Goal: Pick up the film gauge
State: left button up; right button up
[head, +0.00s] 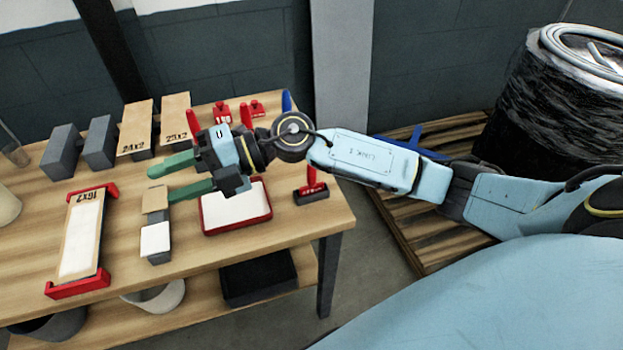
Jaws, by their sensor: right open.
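My right gripper (163,182) reaches in from the right over the wooden table (110,325), its two green fingers apart and nothing visible between them. No object is clearly marked as the film gauge. Possible ones are a small red upright piece on a dark base (311,188) near the right table edge, and red pieces (221,112) at the back. A narrow grey block with a tan piece (155,198) and a white piece (155,239) on top lies just below the lower finger; I cannot tell whether they touch. My left gripper is not in view.
A red-rimmed white tray (236,226) lies right of the block. A long box marked 16x2 (78,245) sits in red end holders at left. Boxes marked 24x2 (135,127) and 25x2 (175,120) stand behind, beside dark grey blocks (98,142). A wrapped drum stands on a pallet at right.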

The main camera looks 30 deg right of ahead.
jog(key=w+d+f+n+g+h, duration=0.1)
jog(key=d+f+n+g+h, duration=0.2)
jog(key=d+f+h, duration=0.3)
jog(key=r+m+h, duration=0.2)
jog(key=h, duration=0.8)
send_over(312, 186)
jog(key=shift+w+f+p, duration=0.25)
jog(key=shift+w+p, duration=0.05)
jog(key=shift+w, duration=0.15)
jog(key=f, duration=0.7)
jog(key=shift+d+f, duration=0.15)
jog(key=shift+d, duration=0.25)
jog(key=shift+a+f+p, duration=0.15)
jog(key=shift+f+p, duration=0.45)
jog(key=shift+f, duration=2.3)
grip_shut()
